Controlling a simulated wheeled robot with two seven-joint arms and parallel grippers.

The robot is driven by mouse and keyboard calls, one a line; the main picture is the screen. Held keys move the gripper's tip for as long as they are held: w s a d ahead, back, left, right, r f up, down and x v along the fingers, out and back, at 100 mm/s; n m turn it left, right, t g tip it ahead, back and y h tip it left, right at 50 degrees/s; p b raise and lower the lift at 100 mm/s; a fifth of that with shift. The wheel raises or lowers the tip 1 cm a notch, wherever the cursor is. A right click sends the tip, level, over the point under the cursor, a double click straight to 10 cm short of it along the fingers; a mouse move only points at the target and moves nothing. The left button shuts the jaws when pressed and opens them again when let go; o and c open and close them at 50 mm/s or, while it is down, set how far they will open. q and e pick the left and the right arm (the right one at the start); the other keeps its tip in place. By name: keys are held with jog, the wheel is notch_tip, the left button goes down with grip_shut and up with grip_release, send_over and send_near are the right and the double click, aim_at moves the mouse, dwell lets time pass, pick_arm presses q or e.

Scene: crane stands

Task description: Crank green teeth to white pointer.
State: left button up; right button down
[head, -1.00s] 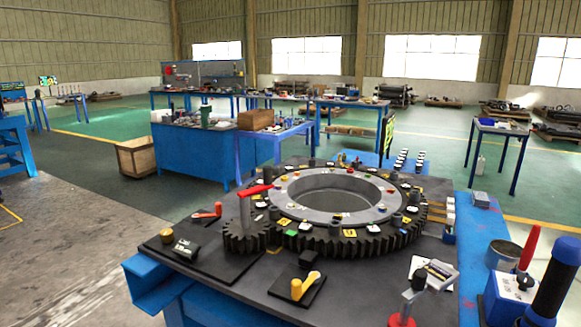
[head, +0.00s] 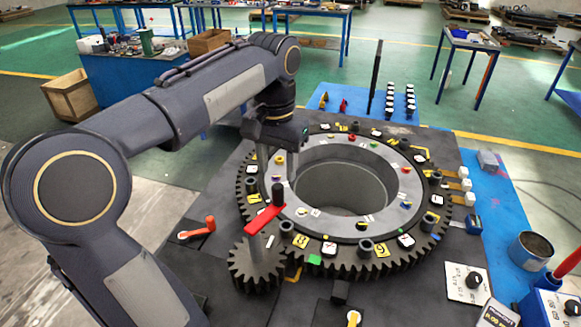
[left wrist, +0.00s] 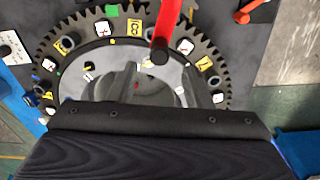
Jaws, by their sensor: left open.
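The large dark ring gear (head: 395,262) lies flat, with a green mark (head: 314,260) near its front teeth. That green mark (left wrist: 112,11) is at the top of the left wrist view. A small pinion (head: 257,272) meshes at the ring's front left. Above it is a red crank arm (head: 262,220) with an upright black grip (head: 278,194). The red arm (left wrist: 168,25) and grip (left wrist: 159,56) show in the left wrist view. My left gripper (head: 278,178) is open and empty, close to the grip, pointing down. I cannot clearly pick out the white pointer. My right gripper is out of view.
An orange-handled lever (head: 197,230) lies left of the pinion. A yellow-knobbed part (head: 353,317) is at the front edge. A grey can (head: 528,250) and a blue box (head: 550,308) stand at right. Several small posts rise from the ring gear.

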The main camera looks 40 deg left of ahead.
aim_at(278, 185)
pick_arm(q)
notch_tip(278, 185, down, 7)
jog(key=shift+d+f+b, duration=0.1)
jog(key=shift+f+b, duration=0.05)
jog(key=shift+b, duration=0.2)
jog(key=shift+c, duration=0.2)
grip_shut()
